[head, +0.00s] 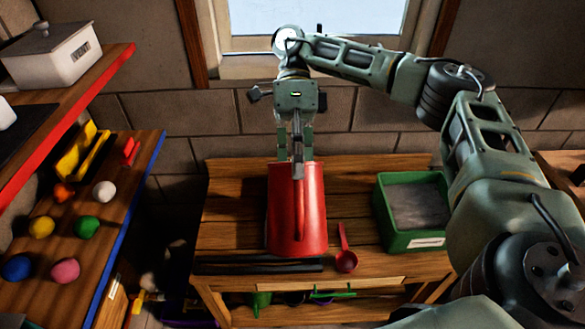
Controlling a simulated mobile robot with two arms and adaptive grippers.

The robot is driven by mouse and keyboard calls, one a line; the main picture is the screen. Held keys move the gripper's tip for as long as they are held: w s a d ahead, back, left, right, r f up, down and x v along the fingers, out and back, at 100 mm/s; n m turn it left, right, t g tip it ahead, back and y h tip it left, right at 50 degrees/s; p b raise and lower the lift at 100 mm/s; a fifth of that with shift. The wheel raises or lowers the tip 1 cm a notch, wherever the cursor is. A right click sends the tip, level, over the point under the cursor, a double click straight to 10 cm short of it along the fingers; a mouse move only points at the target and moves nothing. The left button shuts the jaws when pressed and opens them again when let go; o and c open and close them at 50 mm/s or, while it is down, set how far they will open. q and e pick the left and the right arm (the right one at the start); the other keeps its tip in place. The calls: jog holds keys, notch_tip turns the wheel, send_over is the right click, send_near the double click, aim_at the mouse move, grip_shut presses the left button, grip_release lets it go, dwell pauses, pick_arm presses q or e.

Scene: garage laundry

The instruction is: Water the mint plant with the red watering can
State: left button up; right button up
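The red watering can (312,212) is at the middle of the wooden bench, in the centre of the head view. It looks upright; I cannot tell whether its base touches the bench. My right gripper (296,158) points down at the can's far upper edge. Its fingers reach the top of the can, where a grey part lies between them. My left gripper is not in view. No mint plant is visible.
A green bin of grey material (393,232) stands right of the can on the wooden bench (235,220). A red scoop (345,258) and dark bars (235,265) lie at the front. Shelves on the left hold coloured balls and a white box (52,58). A window is behind.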

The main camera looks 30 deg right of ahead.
dwell(0.4)
jog(key=shift+w+d+r+g, duration=0.1)
jog(key=shift+w+r+g, duration=0.2)
jog(key=shift+w+r, duration=0.1)
jog(key=shift+w+d+r+y, duration=0.3)
jog(key=shift+w+d+r, duration=0.1)
jog(key=shift+r, duration=0.1)
dwell(6.7)
